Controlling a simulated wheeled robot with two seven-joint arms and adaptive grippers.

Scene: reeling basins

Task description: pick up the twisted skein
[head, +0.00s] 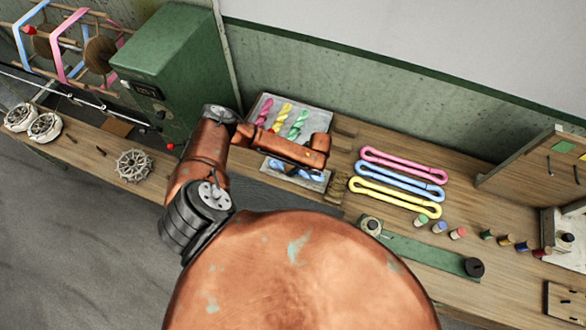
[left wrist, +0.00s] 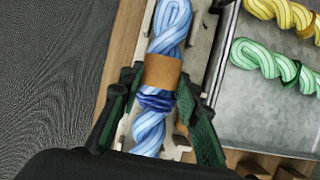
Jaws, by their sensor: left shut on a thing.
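The blue twisted skein (left wrist: 170,25) with a brown paper band runs up the middle of the left wrist view. My left gripper (left wrist: 157,98) is shut on it near the band, with a dark green finger on each side. In the head view, parts of the blue skein (head: 281,166) show below my left wrist, which hides the rest and most of the gripper. I cannot tell whether the skein is clear of the surface under it. Pink (head: 264,111), yellow (head: 282,116) and green (head: 298,124) twisted skeins lie in a grey metal tray (head: 318,121). My right gripper is not in view.
Pink (head: 405,160), blue (head: 400,182) and yellow (head: 394,198) looped skeins lie right of the tray. Several small spools (head: 440,227) and a green strip (head: 425,252) are near the front edge. A green machine box (head: 165,75) stands left; the wall is behind.

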